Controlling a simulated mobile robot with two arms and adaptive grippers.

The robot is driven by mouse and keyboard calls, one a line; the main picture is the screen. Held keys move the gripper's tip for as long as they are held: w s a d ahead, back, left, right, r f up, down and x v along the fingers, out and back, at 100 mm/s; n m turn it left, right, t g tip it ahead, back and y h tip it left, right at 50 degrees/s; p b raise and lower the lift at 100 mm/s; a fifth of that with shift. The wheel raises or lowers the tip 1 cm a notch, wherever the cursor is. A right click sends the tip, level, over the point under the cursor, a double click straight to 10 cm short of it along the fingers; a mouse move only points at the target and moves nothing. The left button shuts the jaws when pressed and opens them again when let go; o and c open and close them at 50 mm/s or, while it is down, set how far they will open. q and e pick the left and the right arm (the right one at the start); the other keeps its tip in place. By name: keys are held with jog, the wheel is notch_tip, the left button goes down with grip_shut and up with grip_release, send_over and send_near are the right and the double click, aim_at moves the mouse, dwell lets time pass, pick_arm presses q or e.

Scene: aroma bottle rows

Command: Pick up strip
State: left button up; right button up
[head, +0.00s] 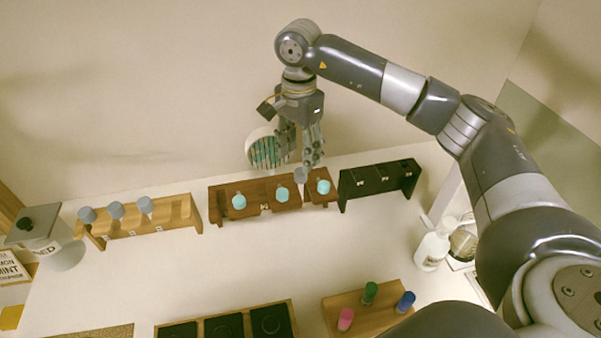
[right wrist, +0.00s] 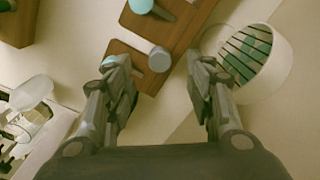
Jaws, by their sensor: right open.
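A round white holder (head: 256,149) stands behind the dark brown rack in the head view. It has teal and dark strips (head: 268,152) in it, too small to tell apart one by one. The right wrist view shows the holder (right wrist: 277,72) at the upper right, with its strips (right wrist: 243,52) inside. My right gripper (head: 312,158) points down, open and empty, just right of the holder. In the right wrist view its open fingers (right wrist: 163,70) straddle the end of the rack, and the holder lies beyond the right finger. My left gripper is not in view.
The brown rack (head: 258,185) holds teal-capped bottles (head: 282,194) and a grey-capped one (head: 301,175) close under my right gripper. A black rack (head: 378,181) is to the right, a light wooden rack (head: 150,226) to the left. The middle of the white table (head: 250,260) is clear.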

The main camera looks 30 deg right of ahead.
aim_at(301, 168)
jog(key=shift+w+f, duration=0.1)
jog(key=shift+f, duration=0.25)
jog(key=f+p, duration=0.3)
jog(key=f, duration=0.1)
jog(key=shift+d, duration=0.2)
jog(key=shift+f, duration=0.35)
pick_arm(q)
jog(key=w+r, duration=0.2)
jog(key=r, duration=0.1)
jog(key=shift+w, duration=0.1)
pick_arm(e)
jog(key=shift+f, duration=0.1)
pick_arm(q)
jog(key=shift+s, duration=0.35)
pick_arm(e)
jog(key=c, duration=1)
